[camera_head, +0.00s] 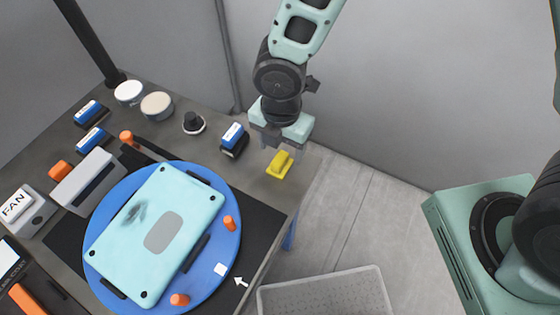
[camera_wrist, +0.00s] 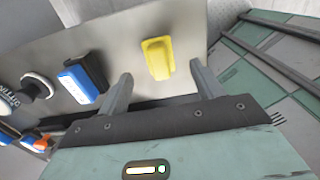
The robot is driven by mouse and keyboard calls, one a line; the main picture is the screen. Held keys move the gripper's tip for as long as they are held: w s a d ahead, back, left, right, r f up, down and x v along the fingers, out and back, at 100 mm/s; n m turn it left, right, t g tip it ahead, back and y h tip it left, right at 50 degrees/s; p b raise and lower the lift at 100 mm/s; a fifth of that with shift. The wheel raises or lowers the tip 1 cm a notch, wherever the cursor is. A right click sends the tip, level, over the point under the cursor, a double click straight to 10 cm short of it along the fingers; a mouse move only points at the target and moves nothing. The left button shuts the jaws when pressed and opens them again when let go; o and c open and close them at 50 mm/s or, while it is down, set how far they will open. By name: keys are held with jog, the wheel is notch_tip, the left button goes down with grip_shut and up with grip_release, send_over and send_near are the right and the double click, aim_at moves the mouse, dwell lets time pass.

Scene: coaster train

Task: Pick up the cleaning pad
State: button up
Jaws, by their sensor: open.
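A small yellow block with a raised grip, which looks like the cleaning pad (camera_head: 279,164), lies on the grey table near its right corner. It also shows in the wrist view (camera_wrist: 157,58), upper middle, lined up with the gap between my fingers and mostly beyond their tips. My gripper (camera_head: 282,148) is open and empty, pointing down just above the pad. In the wrist view my gripper's fingertips (camera_wrist: 161,72) stand to either side of the pad's line, with space on both sides. I see no contact with it.
A blue-and-white block (camera_head: 234,139) sits close left of the pad, with a black knob (camera_head: 193,123) beyond it. A blue turntable (camera_head: 232,245) carries a pale teal panel (camera_head: 185,205). The table edge is just right of the pad; a grey bin (camera_head: 325,296) stands below.

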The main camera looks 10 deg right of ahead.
aim_at(280, 158)
notch_tip(280, 158, down, 5)
jog(key=shift+a+p, duration=0.1)
jog(key=shift+p, duration=0.35)
jog(key=c, duration=1.2)
